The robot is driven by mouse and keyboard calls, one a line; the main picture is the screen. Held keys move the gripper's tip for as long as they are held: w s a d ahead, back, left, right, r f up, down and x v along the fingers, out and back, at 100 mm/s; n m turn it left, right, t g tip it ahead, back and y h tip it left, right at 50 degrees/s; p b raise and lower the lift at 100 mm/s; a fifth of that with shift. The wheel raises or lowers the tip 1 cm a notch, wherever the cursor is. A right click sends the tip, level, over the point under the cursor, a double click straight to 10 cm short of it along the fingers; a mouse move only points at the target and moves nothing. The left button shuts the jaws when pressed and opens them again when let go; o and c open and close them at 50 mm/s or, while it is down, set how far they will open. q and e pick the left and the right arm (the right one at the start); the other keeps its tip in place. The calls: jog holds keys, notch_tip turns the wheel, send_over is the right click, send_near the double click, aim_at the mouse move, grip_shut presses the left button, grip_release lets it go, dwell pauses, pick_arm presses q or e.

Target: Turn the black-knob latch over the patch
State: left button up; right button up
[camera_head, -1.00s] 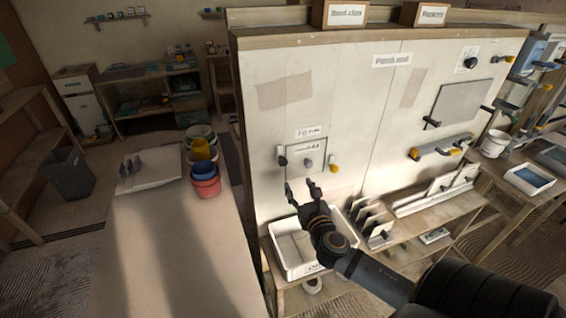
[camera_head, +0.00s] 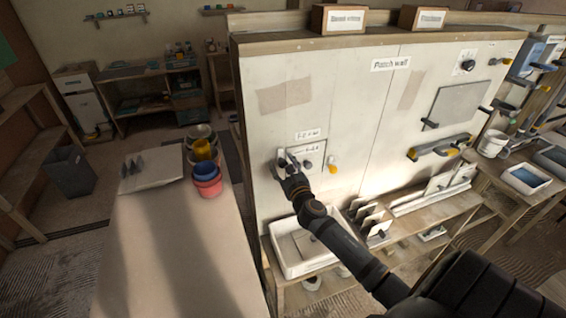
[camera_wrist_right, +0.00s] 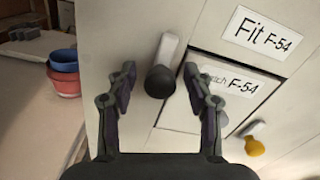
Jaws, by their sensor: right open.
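The black-knob latch (camera_wrist_right: 162,72) is on the wall, a pale bar with a dark round knob, just left of the patch (camera_wrist_right: 217,108). In the right wrist view its bar points up from the knob, beside the patch edge. My right gripper (camera_wrist_right: 158,92) is open, its two fingers on either side of the knob, without clear contact. In the head view the gripper (camera_head: 288,160) covers most of the latch, and the patch (camera_head: 318,150) shows beside it. The yellow-knob latch (camera_wrist_right: 254,140) is right of the patch. My left gripper is not in view.
A label reading Fit F-54 (camera_wrist_right: 262,38) is above the patch. A white tray (camera_head: 281,256) stands below on a low bench. Stacked buckets (camera_head: 207,187) stand on the table at left. The wall around the patch is mostly clear.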

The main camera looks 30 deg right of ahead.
grip_shut()
dwell(0.3)
jog(key=m, duration=0.4)
jog(key=shift+m+b, duration=0.3)
jog(key=shift+m, duration=0.1)
jog(key=m, duration=0.3)
jog(key=shift+m+b, duration=0.3)
jog(key=shift+b, duration=0.1)
jog(key=m+b, duration=0.1)
jog(key=m, duration=0.3)
jog(key=shift+f, duration=0.1)
jog(key=shift+m+b, duration=0.95)
jog(key=shift+m, duration=1.75)
